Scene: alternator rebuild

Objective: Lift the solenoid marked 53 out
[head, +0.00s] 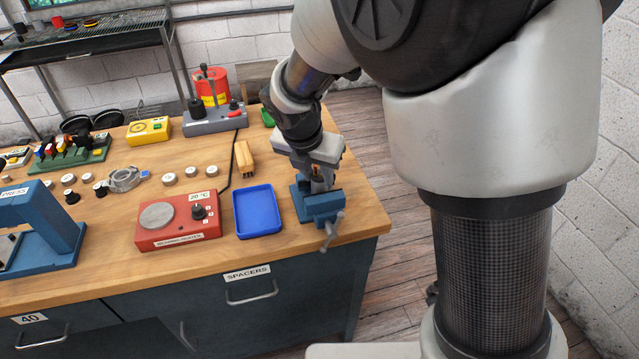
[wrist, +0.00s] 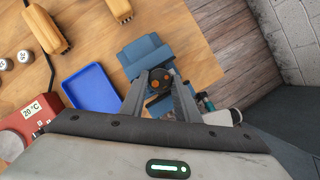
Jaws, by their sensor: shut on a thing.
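A small dark round part with orange spots, likely the solenoid (wrist: 160,79), is between my gripper's fingers in the wrist view. I cannot read a number on it. In the head view it is mostly hidden by my gripper (head: 317,170). My gripper points down over the blue vise (head: 322,205) at the table's right end and is shut on this part. The vise also shows in the wrist view (wrist: 142,52), behind and around the part. I cannot tell whether the part still touches the vise jaws.
An empty blue tray (head: 257,212) lies left of the vise. A red bearing heater (head: 178,221) stands further left. The table's right edge is close to the vise.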

